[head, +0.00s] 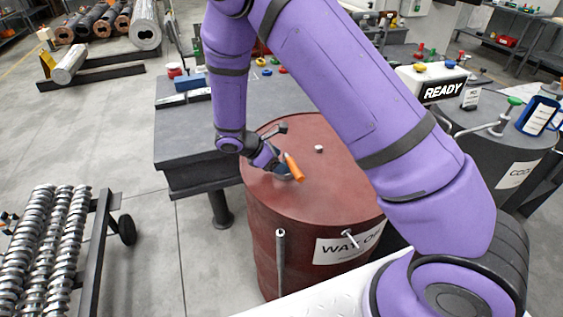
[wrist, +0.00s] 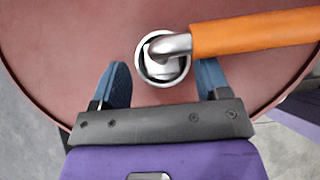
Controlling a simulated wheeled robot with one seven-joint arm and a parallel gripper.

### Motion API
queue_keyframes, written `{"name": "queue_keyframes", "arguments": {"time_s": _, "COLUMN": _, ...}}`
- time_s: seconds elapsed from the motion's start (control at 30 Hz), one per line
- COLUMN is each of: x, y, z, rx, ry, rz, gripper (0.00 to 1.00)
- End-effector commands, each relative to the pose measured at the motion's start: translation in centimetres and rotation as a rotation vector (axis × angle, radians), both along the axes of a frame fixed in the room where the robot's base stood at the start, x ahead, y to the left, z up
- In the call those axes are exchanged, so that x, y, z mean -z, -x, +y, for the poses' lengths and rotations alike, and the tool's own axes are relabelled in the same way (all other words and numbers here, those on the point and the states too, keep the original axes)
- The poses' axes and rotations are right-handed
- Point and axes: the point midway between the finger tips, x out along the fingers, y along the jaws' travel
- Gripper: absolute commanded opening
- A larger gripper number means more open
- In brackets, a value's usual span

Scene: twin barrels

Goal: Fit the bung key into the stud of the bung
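The bung key has an orange handle (head: 293,167) and lies over the top of the red barrel (head: 330,185). In the wrist view its orange handle (wrist: 255,32) points right, and its bent metal end (wrist: 170,46) is over a round metal ring (wrist: 163,72), seemingly the bung. Whether the key is seated on the stud cannot be told; its end covers the ring's middle. My gripper (head: 277,170) is low over the barrel top. In the wrist view my gripper (wrist: 164,68) has its blue fingers spread apart, one each side of the ring, with nothing clamped.
A small pale plug (head: 319,149) stands on the barrel top, and a grey metal fitting (head: 274,130) is behind my gripper. A dark barrel (head: 470,120) stands right. A grey table (head: 185,145) is behind left. Floor at left is partly clear.

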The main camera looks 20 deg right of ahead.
Motion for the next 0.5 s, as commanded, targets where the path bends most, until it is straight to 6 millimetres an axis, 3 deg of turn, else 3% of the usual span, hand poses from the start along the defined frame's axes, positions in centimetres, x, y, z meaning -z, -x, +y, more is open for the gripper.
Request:
{"name": "queue_keyframes", "arguments": {"time_s": 0.3, "x": -4.3, "y": 0.0, "z": 4.2, "rx": -0.001, "ry": 0.0, "rz": -0.001, "gripper": 0.68}}
{"name": "queue_keyframes", "arguments": {"time_s": 0.5, "x": -6.0, "y": 0.0, "z": 5.9, "rx": -0.001, "ry": 0.0, "rz": -0.001, "gripper": 0.68}}
